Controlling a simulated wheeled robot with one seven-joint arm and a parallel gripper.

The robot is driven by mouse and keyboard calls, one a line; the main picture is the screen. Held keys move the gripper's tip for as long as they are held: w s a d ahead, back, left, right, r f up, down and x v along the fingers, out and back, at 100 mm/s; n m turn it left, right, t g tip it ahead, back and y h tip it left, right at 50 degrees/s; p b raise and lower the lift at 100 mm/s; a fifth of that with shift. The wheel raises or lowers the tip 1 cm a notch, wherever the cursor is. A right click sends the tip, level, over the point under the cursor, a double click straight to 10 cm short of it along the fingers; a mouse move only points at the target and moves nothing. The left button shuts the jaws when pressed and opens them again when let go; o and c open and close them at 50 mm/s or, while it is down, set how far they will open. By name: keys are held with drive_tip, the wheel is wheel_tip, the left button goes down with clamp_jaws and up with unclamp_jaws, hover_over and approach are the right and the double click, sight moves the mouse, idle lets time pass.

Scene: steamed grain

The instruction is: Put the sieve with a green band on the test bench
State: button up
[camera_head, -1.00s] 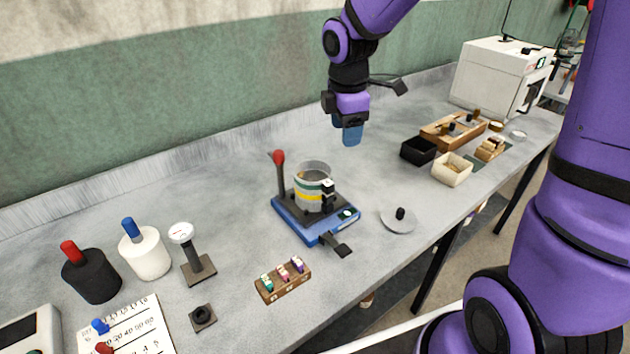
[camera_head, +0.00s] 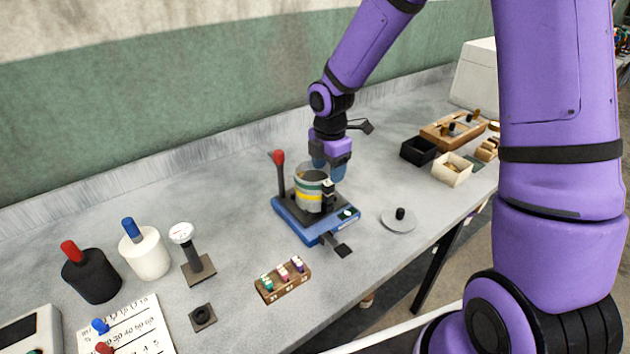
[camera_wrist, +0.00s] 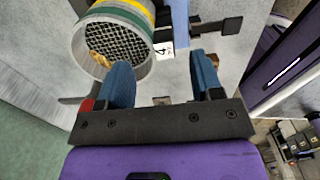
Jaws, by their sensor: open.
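The sieve with a green band (camera_head: 309,178) sits on a blue machine (camera_head: 293,214) with a dark platform. It is a metal cylinder, stacked on a yellow-banded part, with a black handle on its right side. In the wrist view the sieve's green band (camera_wrist: 130,19) and wire mesh are seen from above. My gripper (camera_head: 330,170) is open and empty, just behind and right of the sieve's top. In the wrist view its blue fingers (camera_wrist: 163,72) are apart, the left one overlapping the sieve's rim. I cannot tell whether it touches. The test bench (camera_head: 215,215) is the grey table.
A red-knobbed lever (camera_head: 280,170) rises at the machine's left. A grey lid (camera_head: 398,222) lies to the right and a small rack of colored pegs (camera_head: 283,280) in front. Black (camera_head: 418,151) and cream (camera_head: 452,170) boxes stand farther right. The bench behind the machine is clear.

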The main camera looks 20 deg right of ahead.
sight(327, 183)
wheel_tip(327, 183, down, 5)
drive_tip(key=shift+s+a, duration=0.1)
drive_tip(key=shift+s, duration=0.05)
drive_tip(key=c, duration=1.1)
drive_tip(key=shift+r, duration=0.2)
